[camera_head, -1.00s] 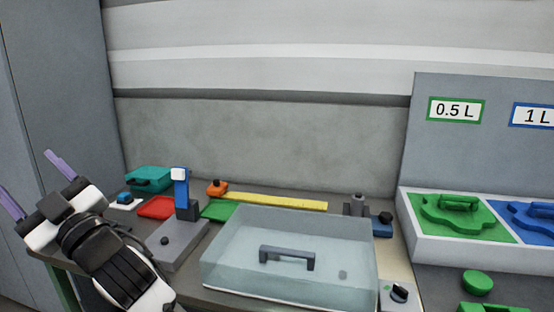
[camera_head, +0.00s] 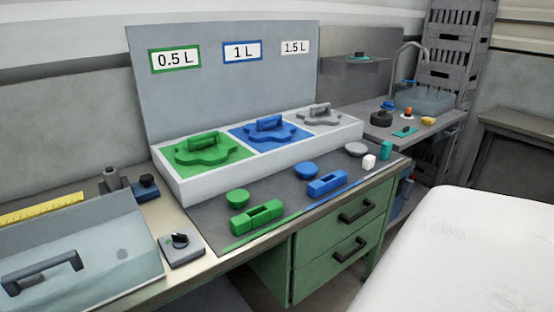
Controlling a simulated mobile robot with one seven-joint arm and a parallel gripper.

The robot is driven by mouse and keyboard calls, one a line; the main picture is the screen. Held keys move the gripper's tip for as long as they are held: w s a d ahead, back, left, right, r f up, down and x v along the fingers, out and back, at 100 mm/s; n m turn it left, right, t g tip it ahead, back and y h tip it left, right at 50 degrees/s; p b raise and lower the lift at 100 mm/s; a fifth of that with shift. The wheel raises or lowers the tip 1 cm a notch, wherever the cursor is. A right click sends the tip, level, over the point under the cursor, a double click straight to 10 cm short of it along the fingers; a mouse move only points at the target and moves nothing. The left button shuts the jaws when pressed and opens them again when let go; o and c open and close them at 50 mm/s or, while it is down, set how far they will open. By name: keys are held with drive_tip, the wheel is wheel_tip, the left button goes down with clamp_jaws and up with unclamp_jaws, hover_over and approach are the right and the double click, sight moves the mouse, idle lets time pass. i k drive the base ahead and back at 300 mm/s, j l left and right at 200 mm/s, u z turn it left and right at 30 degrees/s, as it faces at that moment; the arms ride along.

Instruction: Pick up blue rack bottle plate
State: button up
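The blue bottle plate (camera_head: 270,132), a lobed piece with a raised handle, sits in the middle bay of the white rack (camera_head: 200,190), below the 1 L label (camera_head: 242,52). A similar green plate (camera_head: 203,150) is in the bay to its left under the 0.5 L label. A grey plate (camera_head: 320,115) is in the bay to its right under the 1.5 L label. Nothing covers the blue plate. My gripper is out of view now, so its position and state are hidden.
In front of the rack lie green (camera_head: 257,217) and blue (camera_head: 327,183) handled blocks and round knobs. A clear lidded box (camera_head: 90,255) and a switch box (camera_head: 181,247) stand left. A large white surface (camera_head: 460,250), of unclear kind, fills the lower right.

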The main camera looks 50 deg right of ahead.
sight(306, 169)
drive_tip(key=z, duration=1.65)
drive_tip(key=i+l+u, duration=0.2)
drive_tip(key=i+l, duration=0.2)
drive_tip(key=l, duration=0.2)
drive_tip(key=i+l, duration=0.2)
drive_tip(key=i+l+u, duration=0.15)
drive_tip(key=l, duration=0.3)
drive_tip(key=i+l+u, duration=0.2)
drive_tip(key=l, duration=0.5)
drive_tip(key=i+l+u, duration=0.1)
drive_tip(key=i+l, duration=0.4)
drive_tip(key=i, duration=0.3)
